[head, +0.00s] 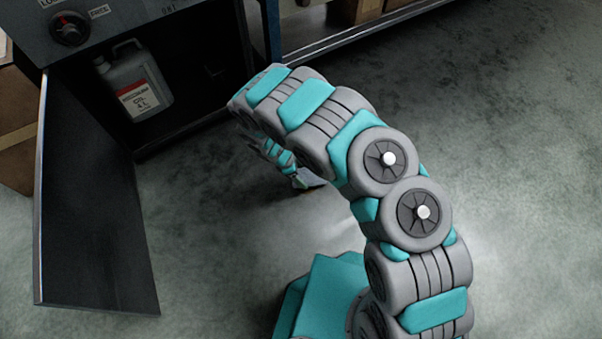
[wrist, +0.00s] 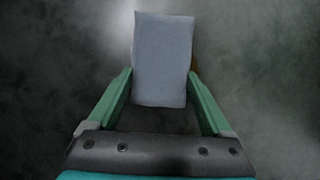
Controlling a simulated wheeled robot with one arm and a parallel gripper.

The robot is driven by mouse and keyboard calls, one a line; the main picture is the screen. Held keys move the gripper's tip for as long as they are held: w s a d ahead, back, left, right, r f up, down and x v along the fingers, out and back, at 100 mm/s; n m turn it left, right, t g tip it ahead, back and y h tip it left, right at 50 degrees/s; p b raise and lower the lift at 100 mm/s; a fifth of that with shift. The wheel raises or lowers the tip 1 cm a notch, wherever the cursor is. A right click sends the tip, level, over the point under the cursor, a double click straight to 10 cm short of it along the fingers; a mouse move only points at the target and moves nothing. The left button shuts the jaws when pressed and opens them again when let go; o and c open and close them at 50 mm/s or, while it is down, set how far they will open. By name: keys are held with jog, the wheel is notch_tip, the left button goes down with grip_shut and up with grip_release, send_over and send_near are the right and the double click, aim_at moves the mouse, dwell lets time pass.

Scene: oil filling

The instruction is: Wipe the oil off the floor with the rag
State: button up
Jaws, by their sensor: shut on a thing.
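My gripper (wrist: 160,76) is shut on a grey-blue rag (wrist: 163,45), which hangs between the two green fingers in the wrist view. In the head view my gripper (head: 298,180) is low over the floor, partly behind my arm, with a small bit of the rag (head: 313,179) showing. A thin brownish sliver (wrist: 195,66) shows at the rag's right edge in the wrist view; it may be oil, mostly hidden behind the rag. No oil patch shows clearly in the head view. I cannot tell whether the rag touches the floor.
An open cabinet (head: 200,75) stands at the upper left, holding a grey oil canister (head: 135,85). Its dark door (head: 90,200) swings out over the floor at left. A shelf edge (head: 350,38) runs along the back. The grey concrete floor (head: 520,150) is clear at right.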

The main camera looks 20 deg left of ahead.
jog(key=shift+f, duration=0.5)
dwell(0.6)
